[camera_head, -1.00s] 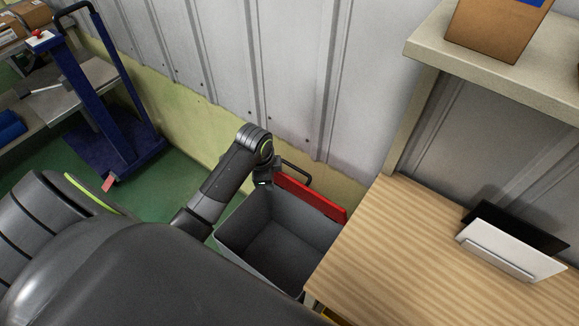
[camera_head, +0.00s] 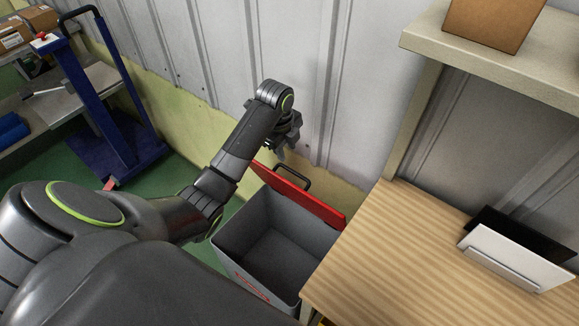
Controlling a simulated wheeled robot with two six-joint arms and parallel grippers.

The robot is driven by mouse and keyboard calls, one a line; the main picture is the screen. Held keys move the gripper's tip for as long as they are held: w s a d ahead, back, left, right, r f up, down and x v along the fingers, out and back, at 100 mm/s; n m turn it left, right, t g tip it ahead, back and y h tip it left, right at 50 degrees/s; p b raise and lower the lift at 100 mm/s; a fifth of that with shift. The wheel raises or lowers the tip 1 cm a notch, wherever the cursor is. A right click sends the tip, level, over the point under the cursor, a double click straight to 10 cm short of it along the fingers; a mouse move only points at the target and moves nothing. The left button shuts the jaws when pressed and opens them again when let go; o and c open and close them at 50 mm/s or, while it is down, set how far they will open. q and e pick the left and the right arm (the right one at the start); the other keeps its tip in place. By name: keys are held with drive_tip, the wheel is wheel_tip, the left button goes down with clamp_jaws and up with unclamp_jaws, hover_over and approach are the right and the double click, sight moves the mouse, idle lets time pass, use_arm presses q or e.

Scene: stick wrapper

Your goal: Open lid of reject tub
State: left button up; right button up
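The reject tub (camera_head: 251,225) is a grey bin on the floor, left of the wooden table. Its inside is in view and looks empty. Its red lid (camera_head: 301,199) stands raised along the far side, with a dark handle (camera_head: 294,176) behind it. My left gripper (camera_head: 280,152) is above the lid's left end, pointing down and apart from it as far as I can see. The fingers are small and dark, so their opening is unclear. My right gripper is not in view.
The wooden table (camera_head: 400,254) stands close at the tub's right, with a white and black panel (camera_head: 513,258) on it. A shelf (camera_head: 478,66) overhangs it at upper right. A corrugated wall (camera_head: 350,100) is behind the tub. A blue trolley (camera_head: 110,120) stands at left.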

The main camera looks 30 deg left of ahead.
sight(290, 170)
use_arm(q)
drive_tip(key=f, duration=0.3)
drive_tip(key=w+f, duration=0.1)
drive_tip(key=f, duration=0.5)
drive_tip(key=shift+w+d+f, duration=0.1)
drive_tip(key=shift+w+f, duration=0.15)
drive_tip(key=shift+w, duration=0.05)
clamp_jaws()
